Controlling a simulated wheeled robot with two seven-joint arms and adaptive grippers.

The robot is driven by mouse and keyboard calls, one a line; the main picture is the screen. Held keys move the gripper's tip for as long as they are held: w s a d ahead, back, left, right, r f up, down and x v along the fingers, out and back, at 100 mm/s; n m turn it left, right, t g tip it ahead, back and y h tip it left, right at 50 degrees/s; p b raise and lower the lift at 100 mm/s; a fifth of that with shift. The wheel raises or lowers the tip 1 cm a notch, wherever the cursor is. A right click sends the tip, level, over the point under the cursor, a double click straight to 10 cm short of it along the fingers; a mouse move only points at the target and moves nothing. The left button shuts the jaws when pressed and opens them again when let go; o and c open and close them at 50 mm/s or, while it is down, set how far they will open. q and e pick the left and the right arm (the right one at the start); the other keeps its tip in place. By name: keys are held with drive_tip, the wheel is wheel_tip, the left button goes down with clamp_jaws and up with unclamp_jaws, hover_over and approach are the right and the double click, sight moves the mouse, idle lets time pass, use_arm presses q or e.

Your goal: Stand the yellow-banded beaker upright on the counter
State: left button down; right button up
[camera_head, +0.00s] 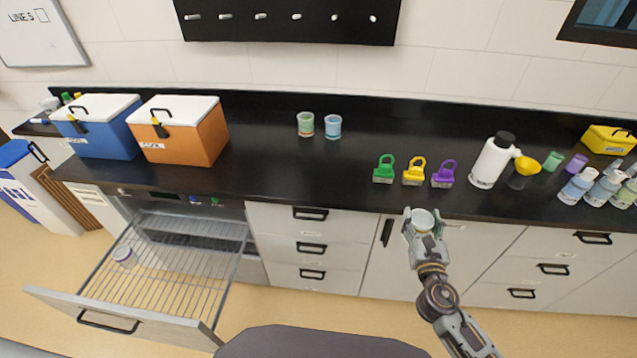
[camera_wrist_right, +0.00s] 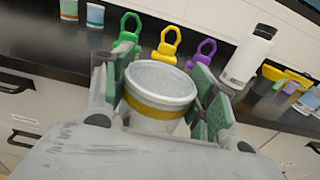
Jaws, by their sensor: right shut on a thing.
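The yellow-banded beaker (camera_wrist_right: 158,88) is between the fingers of my right gripper (camera_wrist_right: 160,95) in the right wrist view, its open rim facing the camera. In the head view the right gripper (camera_head: 424,222) is shut on the beaker (camera_head: 422,219), in front of the counter's front edge and apart from the counter top. The black counter (camera_head: 300,175) runs along the wall. My left gripper does not show.
Green (camera_head: 384,170), yellow (camera_head: 414,172) and purple (camera_head: 444,174) tagged locks stand near the counter's front edge. A white bottle (camera_head: 490,163) is to their right. Two cups (camera_head: 306,125) stand further back. A drawer with a wire rack (camera_head: 170,262) is open at left, holding a cup (camera_head: 123,257).

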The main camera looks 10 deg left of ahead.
drive_tip(key=shift+s+f, duration=0.45)
drive_tip(key=shift+f, duration=0.25)
drive_tip(key=shift+s+f, duration=1.9)
drive_tip(key=shift+f, duration=0.3)
drive_tip(key=shift+w+r, duration=0.1)
